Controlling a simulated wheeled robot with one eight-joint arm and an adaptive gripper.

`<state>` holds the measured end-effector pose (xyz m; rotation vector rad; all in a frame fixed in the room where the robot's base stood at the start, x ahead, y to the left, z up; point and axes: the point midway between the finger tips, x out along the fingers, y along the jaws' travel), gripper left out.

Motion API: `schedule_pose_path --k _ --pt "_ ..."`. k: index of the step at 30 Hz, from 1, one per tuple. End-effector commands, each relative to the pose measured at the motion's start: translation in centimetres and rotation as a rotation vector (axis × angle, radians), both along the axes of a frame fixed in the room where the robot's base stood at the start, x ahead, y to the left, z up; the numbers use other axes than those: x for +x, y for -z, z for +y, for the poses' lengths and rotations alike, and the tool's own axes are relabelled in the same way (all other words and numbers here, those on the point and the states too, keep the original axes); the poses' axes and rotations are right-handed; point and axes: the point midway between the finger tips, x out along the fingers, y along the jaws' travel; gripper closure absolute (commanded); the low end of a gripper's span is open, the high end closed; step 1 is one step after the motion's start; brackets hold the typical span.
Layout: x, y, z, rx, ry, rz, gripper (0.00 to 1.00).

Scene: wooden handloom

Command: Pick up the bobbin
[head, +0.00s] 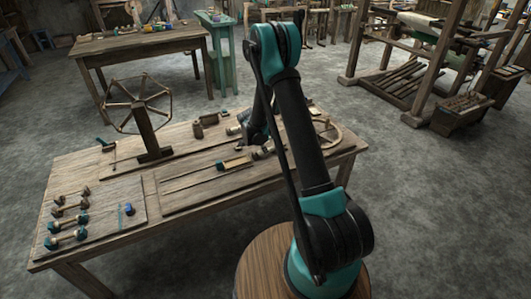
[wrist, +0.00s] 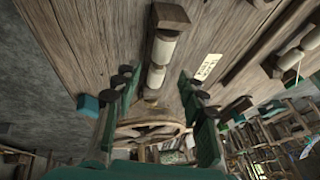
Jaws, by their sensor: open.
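In the wrist view a bobbin (wrist: 162,48) with cream windings and a dark end lies on the wooden table, lengthwise in the picture. My gripper (wrist: 156,88) is open, its teal fingers with dark tips spread to the left and right of the bobbin's nearer part. I see no clear contact, and the height above the table is hard to tell. In the head view my arm hides most of the gripper. Pale spools (head: 262,153) show beside the arm there; I cannot tell which one is between the fingers.
The table (head: 110,165) carries a spoked wheel winder (head: 140,105), a board with several small spools (head: 82,215), and a wooden ring (head: 328,133) at right. The wrist view shows another pale spool (wrist: 290,60) and a paper label (wrist: 208,67). A loom (head: 440,60) stands far right.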

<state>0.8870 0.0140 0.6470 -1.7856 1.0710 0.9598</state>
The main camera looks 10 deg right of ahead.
Motion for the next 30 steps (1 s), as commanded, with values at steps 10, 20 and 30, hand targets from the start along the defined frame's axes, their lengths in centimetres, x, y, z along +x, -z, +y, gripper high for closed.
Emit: schedule_pose_path --k 10,20,30 --pt "1.1 3.3 -1.1 0.0 0.0 0.0 0.58" --pt "1.1 3.3 -1.1 0.0 0.0 0.0 0.72" --pt "1.1 3.3 -1.1 0.0 0.0 0.0 0.98"
